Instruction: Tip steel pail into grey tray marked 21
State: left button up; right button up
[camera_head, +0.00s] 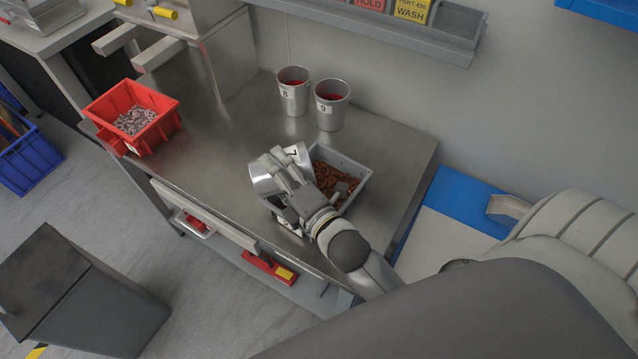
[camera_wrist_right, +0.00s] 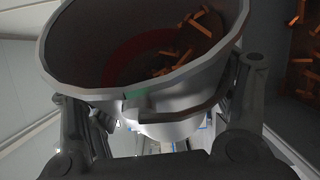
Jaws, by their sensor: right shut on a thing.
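The steel pail (camera_head: 265,178), with a label reading 7, is held tilted at the left side of the grey tray (camera_head: 362,181). In the right wrist view, the pail (camera_wrist_right: 185,100) shows its wide mouth, with a few orange-brown pieces inside. My right gripper (camera_head: 291,193) is shut on the pail; its fingers (camera_wrist_right: 160,115) flank it in the wrist view. The tray holds many orange-brown pieces (camera_head: 335,185). The gripper and pail hide its near left part, and I cannot read its number. My left gripper is not in view.
Two upright steel pails, 8 (camera_head: 293,101) and 9 (camera_head: 331,112), stand behind the tray with red inside. A red bin (camera_head: 165,121) of small grey parts sits at the bench's left. The metal bench (camera_head: 215,165) is bare between them. A shelf (camera_head: 400,35) runs along the wall.

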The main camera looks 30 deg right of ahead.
jog(key=shift+d+m+b, duration=0.2)
jog(key=shift+m+b, duration=0.3)
dwell(0.3)
jog(key=shift+s+d+r+m+t, duration=0.2)
jog(key=shift+d+r+m+t, duration=0.35)
jog(key=shift+m, duration=0.55)
jog(key=shift+s+d+r+m+t, duration=0.15)
jog(key=shift+d+r+m+t, duration=0.35)
jog(key=shift+m, duration=0.6)
dwell(1.5)
